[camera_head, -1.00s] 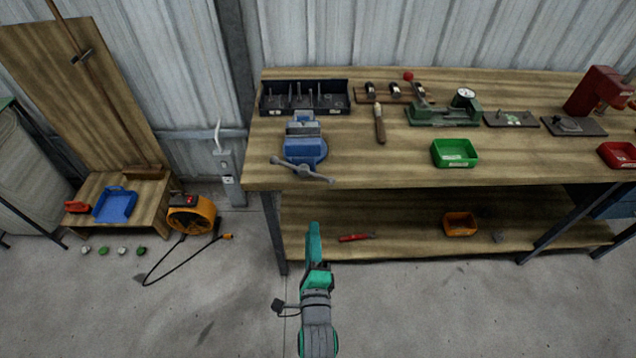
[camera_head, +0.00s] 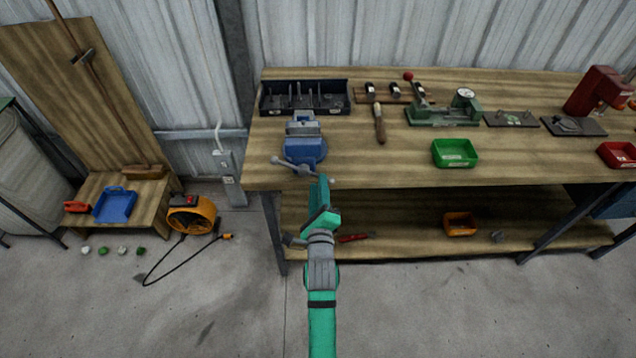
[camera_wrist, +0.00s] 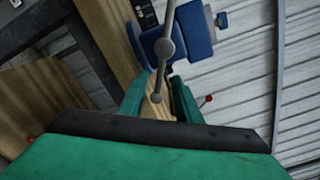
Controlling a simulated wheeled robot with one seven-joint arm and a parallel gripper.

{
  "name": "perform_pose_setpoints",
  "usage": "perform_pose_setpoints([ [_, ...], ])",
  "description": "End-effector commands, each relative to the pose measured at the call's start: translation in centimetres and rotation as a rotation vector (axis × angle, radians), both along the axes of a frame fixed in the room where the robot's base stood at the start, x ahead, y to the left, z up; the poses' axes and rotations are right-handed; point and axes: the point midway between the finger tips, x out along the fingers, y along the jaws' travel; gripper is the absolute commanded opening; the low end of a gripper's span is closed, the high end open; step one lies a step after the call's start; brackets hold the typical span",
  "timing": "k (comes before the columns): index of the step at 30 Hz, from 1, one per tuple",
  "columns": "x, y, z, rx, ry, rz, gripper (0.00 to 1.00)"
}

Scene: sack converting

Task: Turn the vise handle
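The blue vise (camera_head: 305,150) stands at the left front of the workbench. Its grey handle (camera_head: 295,166) is a bar through the screw head at the vise's front, lying slightly tilted. My gripper (camera_head: 321,184) is at the bench's front edge, close to the handle's right end. In the wrist view the vise (camera_wrist: 190,38) is at the top, and the handle (camera_wrist: 162,73) runs down to a ball end between the two green fingers of my gripper (camera_wrist: 157,92). The fingers are open with gaps on both sides of the bar. I cannot tell whether the bar is at fingertip depth.
The workbench (camera_head: 375,170) has a black tray (camera_head: 270,104) behind the vise, a wooden-handled tool (camera_head: 380,125) and a green bin (camera_head: 455,153) to the right. A lower shelf (camera_head: 400,235) lies under the bench top.

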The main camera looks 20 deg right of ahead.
Motion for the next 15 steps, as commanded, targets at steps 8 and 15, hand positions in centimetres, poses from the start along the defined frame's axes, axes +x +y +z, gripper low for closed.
perform_pose_setpoints([
  [8, 1.8, -0.5, 0.0, 0.001, 0.0, 0.0, 0.3],
  [15, 1.9, -0.5, 0.0, 0.001, 0.0, 0.0, 0.3],
])
